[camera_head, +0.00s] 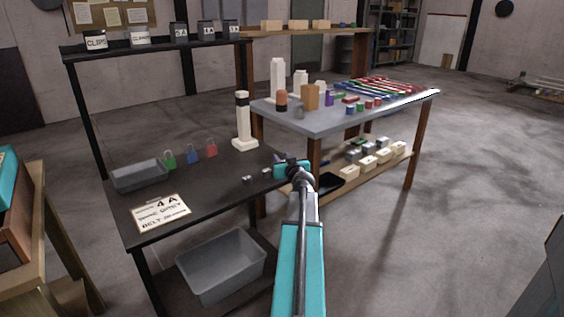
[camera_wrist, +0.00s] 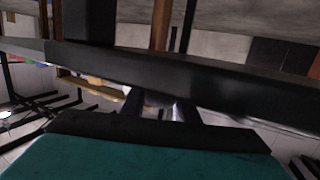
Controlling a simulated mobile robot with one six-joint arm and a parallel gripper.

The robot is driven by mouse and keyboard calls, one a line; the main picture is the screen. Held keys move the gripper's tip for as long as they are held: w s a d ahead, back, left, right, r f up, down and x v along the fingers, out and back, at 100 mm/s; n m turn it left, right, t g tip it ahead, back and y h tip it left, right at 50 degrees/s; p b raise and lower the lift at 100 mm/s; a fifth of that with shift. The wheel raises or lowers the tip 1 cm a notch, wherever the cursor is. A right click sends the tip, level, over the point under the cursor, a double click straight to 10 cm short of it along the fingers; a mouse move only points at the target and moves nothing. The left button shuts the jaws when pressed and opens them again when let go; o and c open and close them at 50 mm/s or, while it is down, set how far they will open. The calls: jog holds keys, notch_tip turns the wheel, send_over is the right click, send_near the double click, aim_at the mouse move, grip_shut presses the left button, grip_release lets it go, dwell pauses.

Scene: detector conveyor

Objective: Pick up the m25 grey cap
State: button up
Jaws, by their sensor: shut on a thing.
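My gripper (camera_head: 278,161) is over the right end of the black table (camera_head: 200,215) in the head view. In the wrist view its dark fingers (camera_wrist: 165,107) are close together, shut on a small pale grey piece (camera_wrist: 176,113). This looks like the m25 grey cap, but it is mostly hidden by the fingers and blurred. In the head view the held piece cannot be made out. Two small light grey pieces, one on the left (camera_head: 247,179) and one on the right (camera_head: 265,171), lie on the black table just left of my gripper.
A white-and-black post (camera_head: 242,122) stands behind my gripper. Padlocks (camera_head: 191,154), a grey tray (camera_head: 140,176) and a sign (camera_head: 161,214) are on the table's left. A grey-topped bench (camera_head: 330,120) with tools is behind right. A grey bin (camera_head: 222,268) is below. Open floor lies right.

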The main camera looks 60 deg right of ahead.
jog(key=shift+r, duration=0.5)
notch_tip(320, 180, up, 2)
jog(key=s, duration=0.5)
jog(key=s+b, duration=0.1)
jog(key=s, duration=0.4)
jog(key=s+d+r, duration=0.1)
jog(key=s, duration=0.5)
jog(key=shift+b, duration=0.35)
jog(key=shift+r, duration=0.15)
